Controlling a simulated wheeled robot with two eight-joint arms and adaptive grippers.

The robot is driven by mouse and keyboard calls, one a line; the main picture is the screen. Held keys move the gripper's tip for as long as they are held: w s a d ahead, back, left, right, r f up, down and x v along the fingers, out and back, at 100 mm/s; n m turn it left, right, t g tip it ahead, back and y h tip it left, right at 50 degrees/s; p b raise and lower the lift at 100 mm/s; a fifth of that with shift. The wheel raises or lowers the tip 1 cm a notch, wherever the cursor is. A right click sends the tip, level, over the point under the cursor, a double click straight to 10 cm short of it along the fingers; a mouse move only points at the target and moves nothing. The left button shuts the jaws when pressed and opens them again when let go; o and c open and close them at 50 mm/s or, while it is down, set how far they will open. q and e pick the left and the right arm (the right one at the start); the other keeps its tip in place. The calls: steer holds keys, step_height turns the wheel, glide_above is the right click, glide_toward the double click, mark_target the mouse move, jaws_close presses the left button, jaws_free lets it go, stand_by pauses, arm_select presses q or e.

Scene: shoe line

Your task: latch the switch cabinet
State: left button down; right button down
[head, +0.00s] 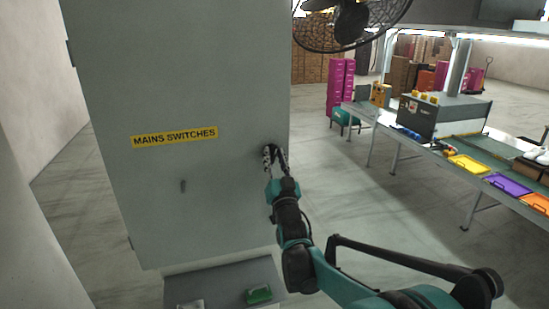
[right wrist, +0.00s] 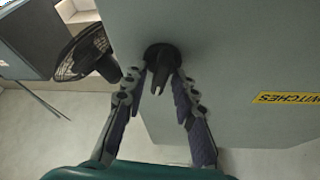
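The grey switch cabinet (head: 215,90) stands at the left of the head view, with a yellow MAINS SWITCHES label (head: 175,138) on its front; the label's end also shows in the right wrist view (right wrist: 285,98). A round black knob with a protruding grip (right wrist: 162,58) sits near the cabinet's edge. My right gripper (head: 273,156) is at the cabinet's right edge and hides the knob in the head view. In the right wrist view its fingers (right wrist: 160,88) are apart, one on each side of the knob's grip, without a visible hold. My left gripper is not in view.
A caged black fan (head: 350,22) stands behind the cabinet at upper right. A long workbench (head: 440,150) with coloured trays runs along the right. Floor between cabinet and bench is clear.

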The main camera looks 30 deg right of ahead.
steer(key=n+y+b, duration=0.1)
steer(key=n, duration=0.1)
steer(key=shift+f+n+t, duration=0.1)
steer(key=shift+n+t, duration=0.2)
steer(key=shift+n+y+b, duration=0.5)
steer(key=shift+n+y, duration=0.3)
steer(key=shift+n, duration=0.3)
steer(key=c, duration=1.5)
jaws_free()
steer(key=shift+c, duration=0.2)
steer(key=shift+s, duration=0.1)
steer(key=v, duration=1.1)
steer(key=shift+s+f, duration=0.25)
steer(key=shift+s, duration=0.1)
steer(key=shift+a, duration=0.1)
